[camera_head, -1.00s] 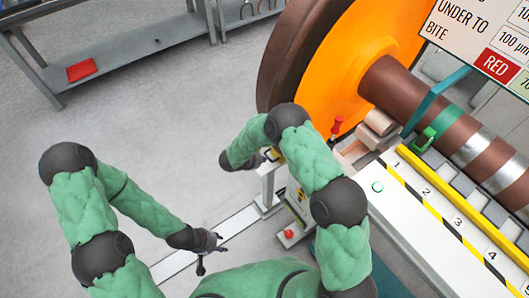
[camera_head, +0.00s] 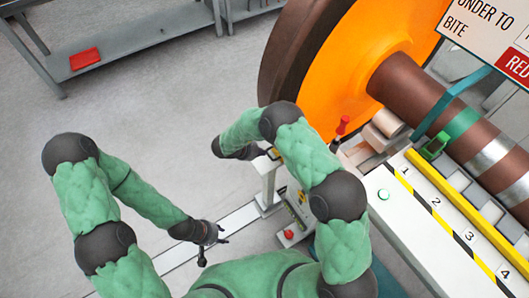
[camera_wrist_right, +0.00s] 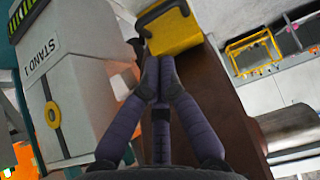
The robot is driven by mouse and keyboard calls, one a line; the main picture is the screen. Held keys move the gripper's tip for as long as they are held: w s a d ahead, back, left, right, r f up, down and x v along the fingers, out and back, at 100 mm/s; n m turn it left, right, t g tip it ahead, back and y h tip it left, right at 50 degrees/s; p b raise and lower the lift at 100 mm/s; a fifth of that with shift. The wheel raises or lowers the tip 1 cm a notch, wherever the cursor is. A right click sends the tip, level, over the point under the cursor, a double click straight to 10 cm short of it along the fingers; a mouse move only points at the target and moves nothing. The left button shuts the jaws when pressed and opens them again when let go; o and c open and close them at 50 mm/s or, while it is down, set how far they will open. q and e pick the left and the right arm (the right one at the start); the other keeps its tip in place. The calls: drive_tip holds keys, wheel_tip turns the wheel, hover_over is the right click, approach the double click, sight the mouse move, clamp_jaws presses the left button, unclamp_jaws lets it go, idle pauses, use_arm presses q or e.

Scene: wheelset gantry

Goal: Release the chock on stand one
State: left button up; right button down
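The right wrist view shows a white housing (camera_wrist_right: 85,95) lettered "STAND 1", with a yellow-ringed dark knob (camera_wrist_right: 52,114). A yellow block (camera_wrist_right: 172,30) beside it may be the chock; I cannot be sure. My right gripper (camera_wrist_right: 159,74) has its purple fingertips drawn together just below the block; I see nothing between them, and contact is unclear. In the head view, a pale post (camera_head: 268,183) stands by the orange wheel (camera_head: 372,60), and my right gripper is small and dark at its top. My left gripper (camera_head: 214,242) is open and empty above the floor strip.
A white bench (camera_head: 410,222) with numbered yellow-black edging lies at the right, below the brown axle (camera_head: 405,85). A red-knobbed lever (camera_head: 342,125) and a green clamp (camera_head: 435,146) stand near it. A grey shelf (camera_head: 130,45) is at the back left. The left floor is clear.

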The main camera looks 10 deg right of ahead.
use_arm(q)
wheel_tip(320, 180, down, 3)
drive_tip(key=shift+r+b, duration=0.1)
drive_tip(key=shift+b, duration=1.15)
use_arm(e)
drive_tip(key=x, duration=0.8)
drive_tip(key=shift+w+d+f, duration=0.1)
drive_tip(key=shift+d, duration=0.05)
drive_tip(key=a, duration=0.1)
drive_tip(key=s+a+p, duration=0.1)
drive_tip(key=a, duration=0.1)
drive_tip(key=s+a+p, duration=0.1)
drive_tip(key=a, duration=0.1)
drive_tip(key=shift+a, duration=0.25)
use_arm(q)
wheel_tip(320, 180, up, 2)
drive_tip(key=shift+r+p, duration=0.25)
drive_tip(key=shift+p, duration=0.05)
use_arm(e)
drive_tip(key=shift+s+a, duration=0.15)
drive_tip(key=shift+a, duration=0.25)
use_arm(q)
drive_tip(key=shift+r, duration=0.1)
